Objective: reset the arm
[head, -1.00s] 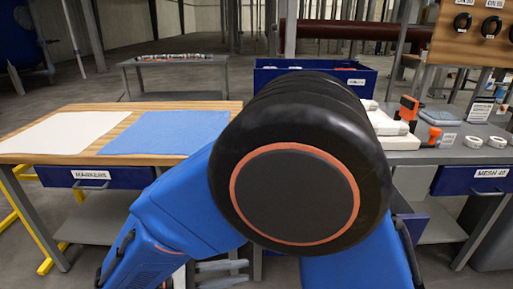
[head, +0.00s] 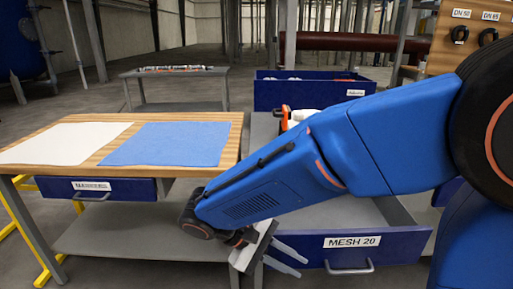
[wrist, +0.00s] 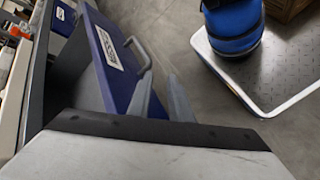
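My blue arm crosses the head view from the right edge down to the lower middle. My gripper (head: 290,257) is at its end, low in front of the tables, beside the open drawer labelled MESH 20 (head: 300,249). I cannot tell whether the fingers touch the drawer.
A wooden-topped table (head: 70,160) with white and blue cloths stands left. A blue bin (head: 300,92) is behind the arm. A grey shelf table (head: 180,90) stands farther back. In the wrist view, a platform (wrist: 262,75) with a blue part is at upper right.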

